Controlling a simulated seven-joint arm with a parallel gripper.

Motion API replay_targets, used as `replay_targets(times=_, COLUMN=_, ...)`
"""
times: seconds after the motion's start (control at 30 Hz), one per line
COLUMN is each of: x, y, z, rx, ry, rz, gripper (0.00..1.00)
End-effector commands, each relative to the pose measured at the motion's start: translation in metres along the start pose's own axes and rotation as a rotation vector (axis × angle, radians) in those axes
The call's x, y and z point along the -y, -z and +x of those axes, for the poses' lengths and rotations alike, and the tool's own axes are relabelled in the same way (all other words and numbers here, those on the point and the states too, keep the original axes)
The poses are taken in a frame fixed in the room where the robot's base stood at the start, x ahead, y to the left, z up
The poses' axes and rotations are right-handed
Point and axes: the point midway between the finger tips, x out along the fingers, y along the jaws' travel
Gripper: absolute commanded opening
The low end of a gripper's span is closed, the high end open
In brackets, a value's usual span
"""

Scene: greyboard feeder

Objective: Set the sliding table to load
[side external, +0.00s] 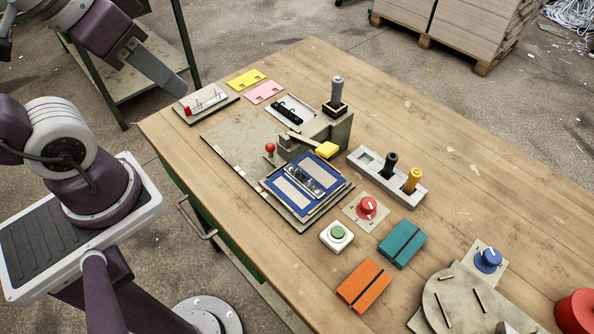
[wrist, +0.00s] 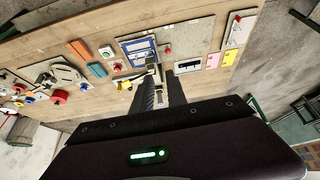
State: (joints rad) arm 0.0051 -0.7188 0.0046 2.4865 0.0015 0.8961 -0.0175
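The sliding table appears to be the blue plate (side external: 290,196) with pale panels and a metal piece across it, at the front of the grey machine base (side external: 228,130). Its blue frame also shows in the wrist view (wrist: 128,46). I cannot tell which position it is set to. A red ball knob (side external: 269,147) stands on a short stem at its left. It shows as a red dot in the wrist view (wrist: 168,51). My gripper (side external: 180,90) is high at the upper left, away from the machine. In the wrist view its two fingers (wrist: 161,92) stand apart with nothing between them.
A block with a grey-handled post (side external: 337,92) and a yellow-tipped lever (side external: 327,150) rises behind the plate. A red dial (side external: 367,207), green button (side external: 338,234), teal block (side external: 402,243) and orange block (side external: 364,287) lie in front.

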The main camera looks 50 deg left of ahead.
Motion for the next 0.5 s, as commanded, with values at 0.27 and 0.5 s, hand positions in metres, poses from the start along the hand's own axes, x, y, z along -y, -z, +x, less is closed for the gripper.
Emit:
replay_targets(times=0.27, x=0.001, y=0.077, z=0.096, rx=0.299, ry=0.064, rz=-0.285, gripper=0.3)
replay_targets(times=0.5, x=0.007, y=0.084, z=0.232, rx=0.486, ry=0.27, rz=-0.48, gripper=0.3)
